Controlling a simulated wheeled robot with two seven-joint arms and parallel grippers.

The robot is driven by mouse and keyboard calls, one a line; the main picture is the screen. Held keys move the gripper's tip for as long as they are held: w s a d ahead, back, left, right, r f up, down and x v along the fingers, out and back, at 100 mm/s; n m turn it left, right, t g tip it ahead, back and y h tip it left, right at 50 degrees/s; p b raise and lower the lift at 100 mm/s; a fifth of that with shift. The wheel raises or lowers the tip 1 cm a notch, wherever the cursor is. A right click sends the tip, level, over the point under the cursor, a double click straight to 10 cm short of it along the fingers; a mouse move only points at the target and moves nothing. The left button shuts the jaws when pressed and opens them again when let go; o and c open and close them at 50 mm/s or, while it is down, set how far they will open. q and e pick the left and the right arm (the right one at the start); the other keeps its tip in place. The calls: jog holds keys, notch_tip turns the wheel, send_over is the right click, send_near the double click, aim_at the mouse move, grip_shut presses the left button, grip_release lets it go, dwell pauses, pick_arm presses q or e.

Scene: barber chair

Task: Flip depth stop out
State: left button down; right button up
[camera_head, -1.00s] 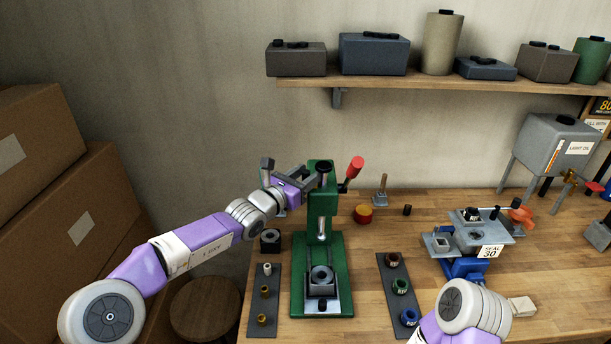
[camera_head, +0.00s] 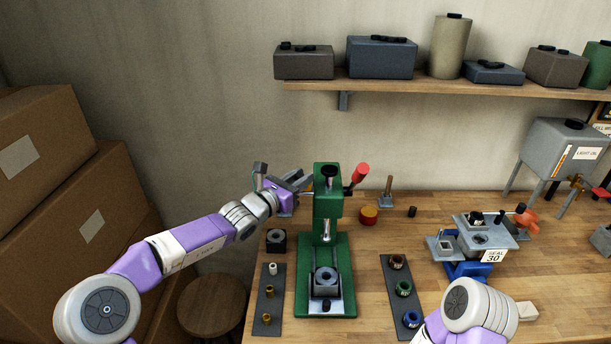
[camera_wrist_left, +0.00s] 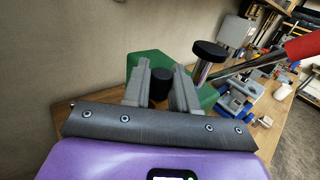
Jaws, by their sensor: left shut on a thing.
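The green arbor press (camera_head: 328,205) stands on the bench with its red-tipped lever (camera_head: 355,178) at its right. My left gripper (camera_head: 307,182) is at the upper left side of the press head, its fingertips partly hidden by the head. In the left wrist view, my left gripper (camera_wrist_left: 160,88) has its two grey fingers shut on a small dark knob (camera_wrist_left: 158,85) in front of the green press. I take this knob to be the depth stop, but its link to the press is hidden. My right gripper is out of view.
A grey ring block (camera_head: 326,283) sits on the press base. Dark strips (camera_head: 268,318) with small coloured bushings flank it. A black block (camera_head: 276,240) stands at left. The blue and grey seal fixture (camera_head: 470,235) is to the right.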

pick_arm(q)
jog(key=shift+a, duration=0.15)
jog(key=c, duration=1)
grip_release()
jog(key=shift+a, duration=0.1)
jog(key=v, duration=0.7)
jog(key=shift+s+a+b, duration=0.2)
jog(key=shift+s+b, duration=0.05)
jog(key=shift+b, duration=0.15)
